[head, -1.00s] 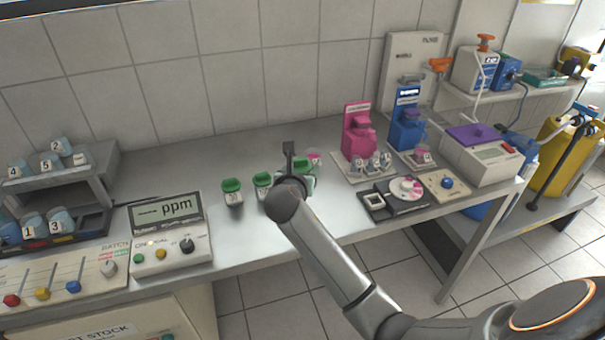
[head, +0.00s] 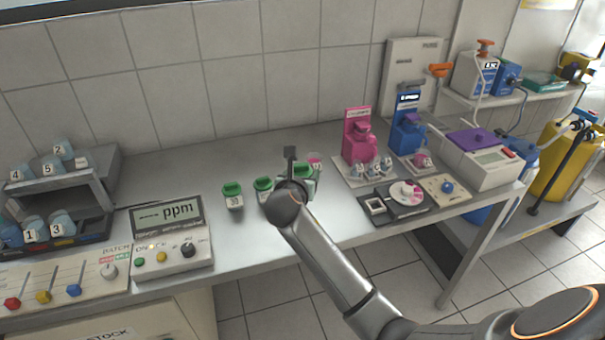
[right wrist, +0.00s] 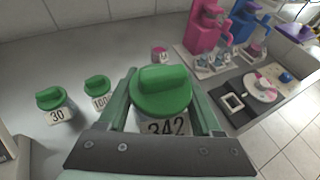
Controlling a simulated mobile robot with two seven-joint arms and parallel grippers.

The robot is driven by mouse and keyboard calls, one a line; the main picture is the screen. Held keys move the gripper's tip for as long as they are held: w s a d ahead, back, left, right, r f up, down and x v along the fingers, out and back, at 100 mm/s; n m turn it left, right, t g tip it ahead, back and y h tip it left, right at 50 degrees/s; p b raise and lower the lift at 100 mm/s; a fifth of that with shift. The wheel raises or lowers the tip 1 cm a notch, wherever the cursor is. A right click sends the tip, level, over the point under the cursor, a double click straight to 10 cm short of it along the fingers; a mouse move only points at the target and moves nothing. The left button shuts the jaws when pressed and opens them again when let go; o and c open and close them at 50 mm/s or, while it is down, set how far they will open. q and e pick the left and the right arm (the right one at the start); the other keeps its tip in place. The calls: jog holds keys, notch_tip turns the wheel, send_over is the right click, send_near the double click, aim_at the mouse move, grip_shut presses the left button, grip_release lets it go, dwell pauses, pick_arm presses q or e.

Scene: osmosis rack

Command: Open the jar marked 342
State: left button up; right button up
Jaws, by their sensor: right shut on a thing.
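The jar marked 342 (right wrist: 168,126) has a green lid (right wrist: 162,92) with a raised grip bar and shows large in the right wrist view. My right gripper (right wrist: 165,112) is shut on this jar, with a finger on each side of it just below the lid. The lid sits on the jar. In the head view my right gripper (head: 292,172) mostly hides the jar, and only part of its green lid (head: 304,168) shows. My left gripper is not in view.
Two more green-lidded jars stand to the left, one marked 30 (head: 233,197) and one marked 100 (right wrist: 98,92). A ppm meter (head: 170,235) is further left. Pink (head: 358,140) and blue (head: 406,132) dispensers and a black tray (head: 380,212) are to the right.

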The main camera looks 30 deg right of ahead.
grip_shut()
jog(key=shift+r, duration=0.1)
jog(key=shift+n+t+y, duration=0.7)
jog(key=shift+n+y, duration=0.1)
jog(key=shift+n, duration=0.1)
jog(key=a+r, duration=0.1)
jog(key=r, duration=0.5)
jog(key=a+r, duration=0.1)
jog(key=r, duration=0.2)
jog(key=shift+w+a+r, duration=0.2)
jog(key=shift+w+a, duration=0.05)
jog(key=shift+a, duration=0.05)
jog(key=s+a+r+n+t+y, duration=0.1)
jog(key=s+a+r+n+y, duration=0.25)
jog(key=s+a, duration=0.2)
jog(key=s+a+r+n+t+y, duration=0.1)
jog(key=s+a+r+n+y, duration=0.1)
jog(key=s+a+n+y, duration=0.25)
jog(key=s+a+f+n+g+y, duration=0.1)
jog(key=s+a+f+n+y, duration=0.2)
jog(key=a+f, duration=0.3)
jog(key=s+a+f+n+g+y, duration=0.2)
jog(key=s+a+f, duration=0.4)
jog(key=a, duration=0.3)
jog(key=n+y, duration=0.1)
jog(key=y, duration=0.1)
jog(key=shift+a+f+y, duration=0.25)
jog(key=shift+y, duration=0.05)
